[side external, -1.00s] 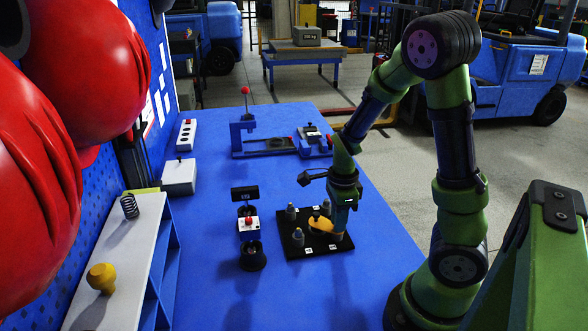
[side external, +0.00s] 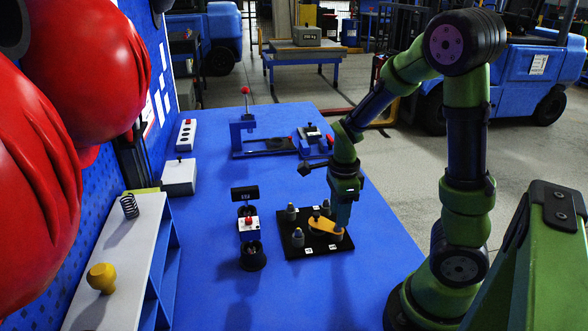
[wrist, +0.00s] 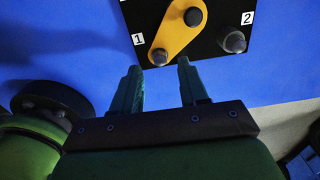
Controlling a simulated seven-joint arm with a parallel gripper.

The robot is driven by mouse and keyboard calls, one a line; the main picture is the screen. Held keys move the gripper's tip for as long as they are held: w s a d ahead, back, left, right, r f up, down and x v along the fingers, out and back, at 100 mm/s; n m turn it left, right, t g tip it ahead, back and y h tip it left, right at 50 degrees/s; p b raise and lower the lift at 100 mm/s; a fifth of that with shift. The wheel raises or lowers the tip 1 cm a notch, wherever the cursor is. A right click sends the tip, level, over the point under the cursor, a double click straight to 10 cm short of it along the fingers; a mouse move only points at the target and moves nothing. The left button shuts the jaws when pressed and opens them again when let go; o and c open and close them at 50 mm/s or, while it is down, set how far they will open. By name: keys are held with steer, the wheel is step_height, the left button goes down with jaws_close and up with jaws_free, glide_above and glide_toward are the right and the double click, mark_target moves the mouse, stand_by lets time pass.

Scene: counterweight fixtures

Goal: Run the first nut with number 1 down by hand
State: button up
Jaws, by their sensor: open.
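A black plate (side external: 290,252) lies on the blue table and carries several dark posts. A yellow strap (side external: 322,226) lies across it; in the wrist view, the strap (wrist: 172,36) runs from a dark round knob (wrist: 193,17) to the nut beside label 1 (wrist: 159,57). A second post with a grey cap (wrist: 233,41) stands beside label 2. My gripper (wrist: 160,72) is open, its fingers pointing at the strap's label 1 end. The nut appears between the fingertips in the wrist view, with no visible contact. In the side view, my gripper (side external: 341,226) hides that end partly.
A small stand with a red button (side external: 248,224) is left of the plate. A blue fixture (side external: 262,145) with a red-topped lever stands behind. A white box (side external: 179,176) and a shelf (side external: 110,260) are at left. The table's front is clear.

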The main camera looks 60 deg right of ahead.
step_height(320, 180, up, 14)
steer(key=shift+r, duration=0.15)
stand_by(0.3)
steer(key=s+a+r+n+t+y, duration=0.2)
steer(key=a+n+t, duration=0.5)
steer(key=a+n, duration=0.8)
steer(key=n, duration=0.8)
steer(key=shift+s+a+r, duration=0.15)
steer(key=shift+s+r, duration=0.15)
steer(key=shift+r, duration=0.1)
